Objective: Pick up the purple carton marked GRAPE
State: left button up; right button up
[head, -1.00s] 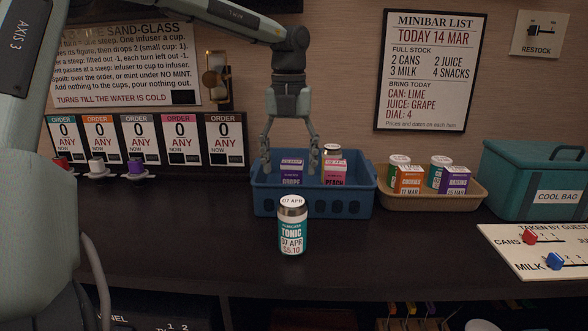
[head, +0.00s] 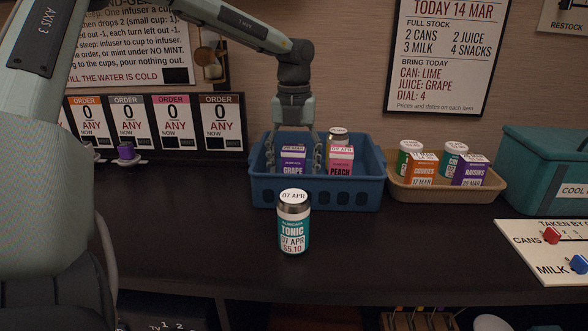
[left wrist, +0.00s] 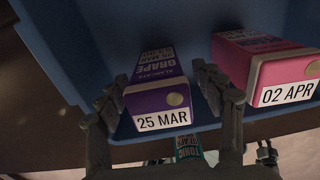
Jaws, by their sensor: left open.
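The purple GRAPE carton (head: 293,160) stands upright in the blue basket (head: 318,192), left of the pink PEACH carton (head: 340,160). In the left wrist view, the GRAPE carton (left wrist: 155,85) shows its top label 25 MAR. My left gripper (head: 300,165) is open and lowered into the basket. In the left wrist view, the left gripper's fingers (left wrist: 168,105) are apart, one on each side of the GRAPE carton's top. I cannot tell whether they touch it. The right gripper is not in the head view.
The PEACH carton (left wrist: 268,68) is close to the right finger. A can stands behind it. A TONIC can (head: 293,225) stands in front of the basket. A tan tray (head: 400,190) with cans and cartons and a teal cool bag (head: 545,175) are at right.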

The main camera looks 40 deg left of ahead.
pick_arm(q)
jog(key=shift+f, duration=0.45)
